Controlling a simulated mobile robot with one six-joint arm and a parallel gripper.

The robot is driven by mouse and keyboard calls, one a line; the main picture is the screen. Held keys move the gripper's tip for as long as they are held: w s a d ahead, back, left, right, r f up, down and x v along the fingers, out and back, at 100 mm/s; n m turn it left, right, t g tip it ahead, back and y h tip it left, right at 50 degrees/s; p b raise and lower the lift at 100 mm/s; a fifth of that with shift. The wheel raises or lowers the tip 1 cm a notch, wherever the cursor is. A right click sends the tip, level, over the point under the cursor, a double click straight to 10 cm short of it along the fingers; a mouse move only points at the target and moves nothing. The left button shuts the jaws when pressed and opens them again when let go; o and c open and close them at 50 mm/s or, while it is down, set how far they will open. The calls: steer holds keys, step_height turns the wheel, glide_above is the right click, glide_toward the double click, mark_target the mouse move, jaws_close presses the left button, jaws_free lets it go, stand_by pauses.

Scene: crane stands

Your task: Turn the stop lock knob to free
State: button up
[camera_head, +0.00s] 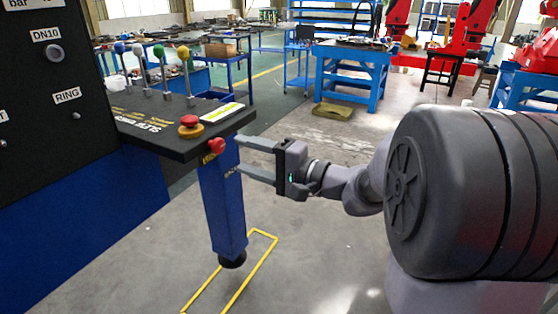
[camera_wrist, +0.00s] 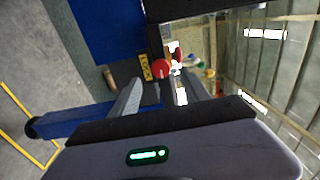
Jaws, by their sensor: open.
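A round red knob (camera_head: 216,146) sticks out of the front edge of the black control panel (camera_head: 150,128), beside a small yellow label (camera_head: 209,158). I take it for the stop lock knob; its turn position is too small to read. It also shows in the wrist view (camera_wrist: 161,69), roughly between and beyond my fingertips. A red mushroom button (camera_head: 189,121) on a yellow base sits on the panel's top. My gripper (camera_head: 241,155) is open and empty, right of the front knob, its two fingers pointing at it with a small gap.
Several ball-topped levers (camera_head: 160,52) rise from the panel. A blue post (camera_head: 223,205) stands under the panel's corner, below my gripper. A black upright board (camera_head: 45,75) with labels is at the left. Blue workbenches (camera_head: 352,80) are far behind. The floor right of the post is open.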

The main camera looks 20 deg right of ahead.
steer(key=p+v, duration=0.1)
steer(key=v, duration=1)
steer(key=shift+s, duration=0.15)
steer(key=s+a+f+n+g, duration=0.2)
steer(key=s+a+g, duration=0.15)
steer(key=a, duration=0.35)
steer(key=s+a+f+n+g, duration=0.1)
steer(key=s+a+f+g, duration=0.2)
steer(key=a, duration=0.4)
steer(key=s+f+n+g+h, duration=0.2)
steer(key=s+f+n+h, duration=0.1)
steer(key=s+h, duration=0.5)
steer(key=s, duration=0.2)
steer(key=shift+s+a+f+h, duration=0.3)
steer(key=shift+s+a+f, duration=0.05)
